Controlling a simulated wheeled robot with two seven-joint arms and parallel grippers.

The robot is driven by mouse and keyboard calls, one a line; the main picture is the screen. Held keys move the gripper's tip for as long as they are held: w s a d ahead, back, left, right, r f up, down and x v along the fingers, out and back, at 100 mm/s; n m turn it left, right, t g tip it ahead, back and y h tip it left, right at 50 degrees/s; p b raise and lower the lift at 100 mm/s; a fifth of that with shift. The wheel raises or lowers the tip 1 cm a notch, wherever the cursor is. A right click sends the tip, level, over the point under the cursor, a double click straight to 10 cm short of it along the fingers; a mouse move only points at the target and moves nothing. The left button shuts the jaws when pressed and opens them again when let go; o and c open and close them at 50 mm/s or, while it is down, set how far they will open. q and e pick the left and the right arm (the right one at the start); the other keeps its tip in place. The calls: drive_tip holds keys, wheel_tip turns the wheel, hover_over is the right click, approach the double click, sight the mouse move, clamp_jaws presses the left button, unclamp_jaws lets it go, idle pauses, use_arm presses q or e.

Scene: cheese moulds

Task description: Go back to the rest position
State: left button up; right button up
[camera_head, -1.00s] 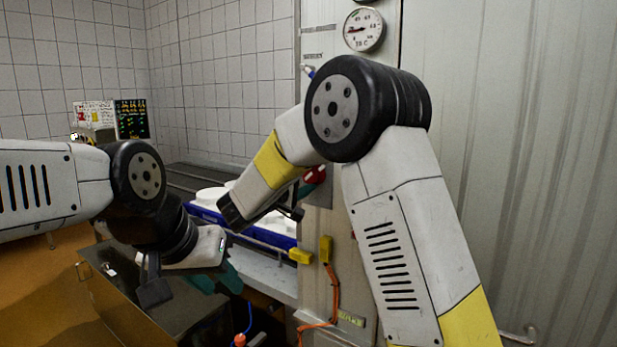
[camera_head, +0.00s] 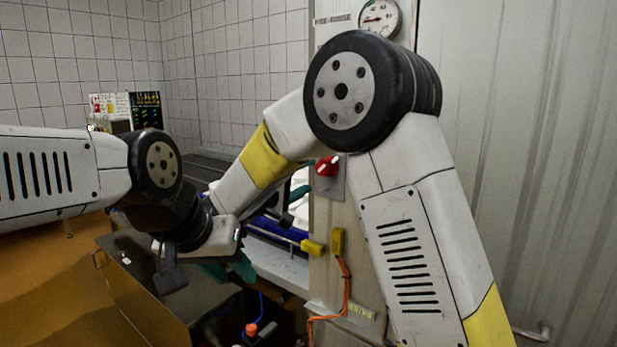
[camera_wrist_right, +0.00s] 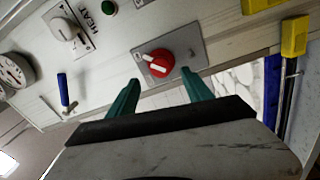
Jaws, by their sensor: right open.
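My right gripper (camera_wrist_right: 161,92) shows two teal fingers standing apart with nothing between them in the right wrist view. Beyond them is a panel with a red rotary knob (camera_wrist_right: 158,64). The red knob (camera_head: 327,166) also shows right of my right forearm.
A steel cabinet or bin (camera_head: 135,290) stands below my left arm. A gauge (camera_head: 380,18) hangs above my right elbow.

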drive_tip(key=s+d+f+m+g+y, duration=0.1)
drive_tip(key=s+d+f+g, duration=0.2)
drive_tip(key=d, duration=0.4)
drive_tip(key=s+d+f+m+g, duration=0.1)
drive_tip(key=s+d+m+g, duration=0.2)
drive_tip(key=d, duration=0.4)
drive_tip(key=s+d+f+g+y, duration=0.1)
drive_tip(key=s+d+g, duration=0.35)
drive_tip(key=d, duration=0.25)
drive_tip(key=s+d+f+m+g+y, duration=0.15)
drive_tip(key=s+f+y, duration=0.25)
drive_tip(key=s, duration=0.6)
drive_tip(key=s+a+r+m+t+y, duration=0.1)
drive_tip(key=s+a+m+t+y, duration=0.1)
drive_tip(key=s+y, duration=0.4)
drive_tip(key=shift+s+a+r+m+t+y, duration=0.35)
drive_tip(key=shift+s+a+m, duration=0.25)
drive_tip(key=shift+a, duration=0.5)
